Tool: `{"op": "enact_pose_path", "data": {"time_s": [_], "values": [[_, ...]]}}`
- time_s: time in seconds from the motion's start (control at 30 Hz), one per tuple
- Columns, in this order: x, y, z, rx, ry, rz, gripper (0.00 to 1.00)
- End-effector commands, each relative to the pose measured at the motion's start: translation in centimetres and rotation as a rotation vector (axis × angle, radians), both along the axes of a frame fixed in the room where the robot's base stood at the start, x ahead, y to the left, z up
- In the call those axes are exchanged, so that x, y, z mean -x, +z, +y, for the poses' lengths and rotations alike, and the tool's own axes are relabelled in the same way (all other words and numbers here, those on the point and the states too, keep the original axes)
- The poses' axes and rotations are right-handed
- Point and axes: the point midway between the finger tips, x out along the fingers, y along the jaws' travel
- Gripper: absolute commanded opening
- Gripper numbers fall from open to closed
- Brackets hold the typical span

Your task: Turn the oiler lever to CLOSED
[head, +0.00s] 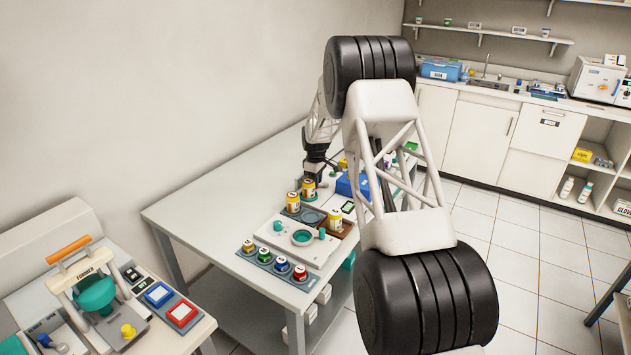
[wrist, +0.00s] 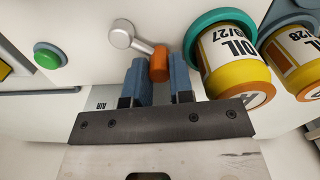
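The oiler lever (wrist: 143,46) shows in the wrist view, with a silver round hub at upper left and an arm running down and right to an orange knob (wrist: 159,64). My gripper (wrist: 164,72) has its two blue-grey fingers apart, one on each side of the knob. The fingers look very close to the knob, but I cannot tell whether both touch it. No OPEN or CLOSED marking is readable. In the head view my gripper (head: 316,168) is small and dark over the far part of the white table, and the lever cannot be made out there.
Two yellow OIL bottles (wrist: 232,62) stand close right of the fingers, the nearer in a teal ring. A green button (wrist: 47,55) is at left. In the head view, the table (head: 195,205) also holds coloured-cap jars (head: 265,254) and a blue box (head: 350,186); its left side is bare.

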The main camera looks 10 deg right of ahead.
Motion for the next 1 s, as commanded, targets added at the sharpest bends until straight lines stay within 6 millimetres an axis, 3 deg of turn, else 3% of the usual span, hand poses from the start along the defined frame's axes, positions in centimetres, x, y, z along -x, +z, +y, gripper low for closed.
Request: {"op": "enact_pose_path", "data": {"time_s": [0.47, 1.0], "values": [[-0.2, -0.1, 0.0, 0.000, -0.066, 0.001, 0.00], [-2.0, -0.1, -0.3, 0.000, -0.468, 0.000, 0.00]]}}
